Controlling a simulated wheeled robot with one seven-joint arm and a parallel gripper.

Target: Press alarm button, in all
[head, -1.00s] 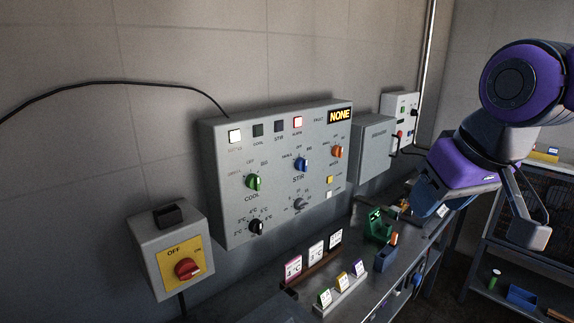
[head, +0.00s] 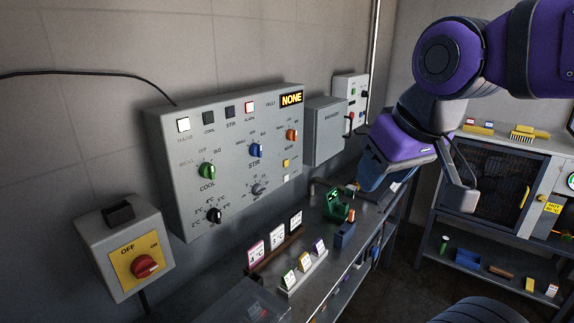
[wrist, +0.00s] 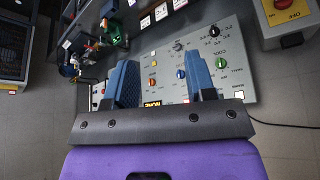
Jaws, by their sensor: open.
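The grey control panel (head: 230,190) is on the wall at the left of the head view. Its row of lamps includes a white lit one (head: 183,124) and a red-rimmed, bright one (head: 250,107) above what looks like an ALARM label. The fault display (head: 291,98) reads NONE. A yellow button (head: 285,163) and a white button (head: 286,178) sit low on its right side; their labels are too small to read. My gripper (wrist: 162,78) is open and empty, its blue fingers apart in front of the panel in the wrist view. It touches nothing that I can see.
An OFF/ON box with a red knob (head: 145,266) hangs left of the panel. A grey breaker box (head: 324,132) is to its right. Below, a bench carries small label cards (head: 277,237) and a green device (head: 336,206). A dark cabinet (head: 484,180) stands at right.

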